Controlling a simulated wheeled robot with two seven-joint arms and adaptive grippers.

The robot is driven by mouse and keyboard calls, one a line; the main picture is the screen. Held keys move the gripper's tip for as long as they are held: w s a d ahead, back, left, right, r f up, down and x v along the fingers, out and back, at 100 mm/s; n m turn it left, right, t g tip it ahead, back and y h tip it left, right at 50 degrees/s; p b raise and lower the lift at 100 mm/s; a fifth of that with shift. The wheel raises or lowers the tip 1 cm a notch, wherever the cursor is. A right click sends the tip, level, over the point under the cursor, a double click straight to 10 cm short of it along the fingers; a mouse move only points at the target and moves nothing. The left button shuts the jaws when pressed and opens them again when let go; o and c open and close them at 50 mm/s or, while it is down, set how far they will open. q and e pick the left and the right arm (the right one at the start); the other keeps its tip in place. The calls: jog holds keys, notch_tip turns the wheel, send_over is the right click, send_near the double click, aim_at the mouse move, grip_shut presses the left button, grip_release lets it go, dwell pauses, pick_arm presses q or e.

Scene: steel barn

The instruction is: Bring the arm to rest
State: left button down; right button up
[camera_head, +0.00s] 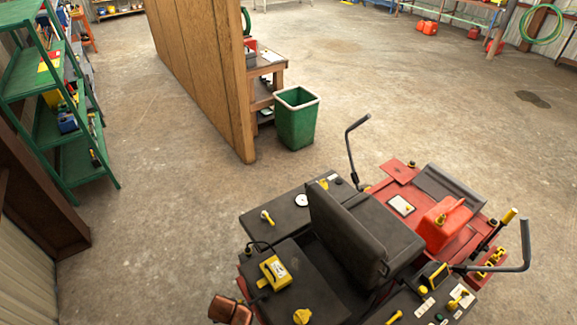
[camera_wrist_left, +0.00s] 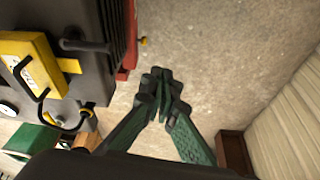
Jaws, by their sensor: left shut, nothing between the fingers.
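My left gripper (camera_wrist_left: 160,88) shows in the left wrist view. Its two dark green fingers meet at the tips, with nothing between them, above bare concrete floor. To its left are a black machine panel (camera_wrist_left: 85,20) and a yellow device (camera_wrist_left: 38,62) with a black handle; the fingers are apart from both. In the head view neither gripper can be made out. The red and black riding mower (camera_head: 345,225) stands at the lower right there, with a yellow device (camera_head: 273,270) on its black left side.
A green shelf (camera_head: 75,170) stands at the left wall. A wooden partition (camera_head: 215,80) runs up the middle, with a green bin (camera_head: 296,120) beside its near end. A red fuel can (camera_head: 438,225) sits on the mower. Concrete floor is open left of the mower and at upper right.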

pick_arm(q)
jog(key=s+a+r+m, duration=0.3)
jog(key=s+a+r, duration=0.3)
jog(key=s+r, duration=0.3)
jog(key=s+a+r+m, duration=0.2)
jog(key=s+a+r, duration=0.4)
jog(key=s+r, duration=0.35)
notch_tip(320, 180, down, 38)
jog(key=s+d+f+h+b, duration=0.1)
jog(key=d+b, duration=0.1)
jog(key=b, duration=0.7)
jog(key=s+f+g+b, duration=0.1)
jog(key=s+f+b, duration=0.3)
jog(key=s+f, duration=0.6)
jog(key=s+f+m+g+b, duration=0.1)
jog(key=s+f+b, duration=0.2)
jog(key=s+f, duration=0.7)
notch_tip(320, 180, down, 7)
jog(key=shift+s+r+b, duration=0.15)
jog(key=shift+b, duration=0.25)
pick_arm(e)
notch_tip(320, 180, down, 17)
jog(key=s, duration=0.1)
jog(key=shift+s+r, duration=0.1)
jog(key=shift+c, duration=1.1)
